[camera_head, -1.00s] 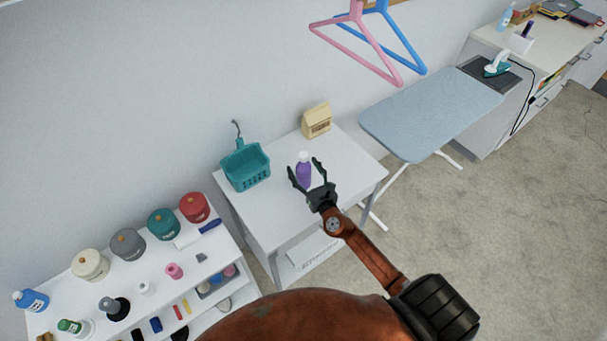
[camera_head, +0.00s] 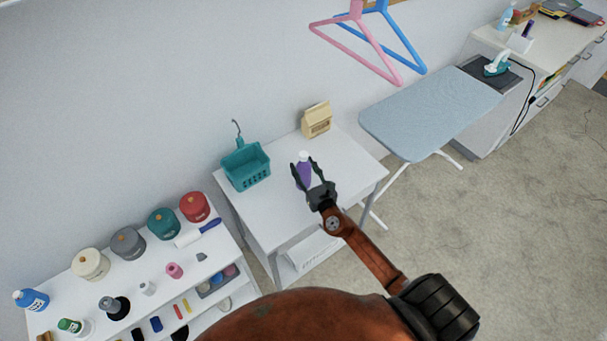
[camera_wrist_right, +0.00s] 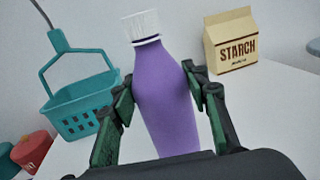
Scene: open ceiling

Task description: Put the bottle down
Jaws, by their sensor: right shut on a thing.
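The purple bottle (camera_head: 304,173) with a white cap is over the white table, upright or nearly so. My right gripper (camera_head: 305,170) is shut on it, with one finger on each side. In the right wrist view the bottle (camera_wrist_right: 165,95) stands between the dark green finger pads of the gripper (camera_wrist_right: 165,100), which touch its sides. The bottle's lower part is hidden behind the gripper's palm, so I cannot tell whether its base rests on the table (camera_head: 262,210). My left gripper is not in view.
A teal basket (camera_head: 246,174) stands left of the bottle and a starch carton (camera_head: 316,122) behind it. An ironing board (camera_head: 430,112) is at the right. A shelf with several canisters is at the lower left. The table's front left part is clear.

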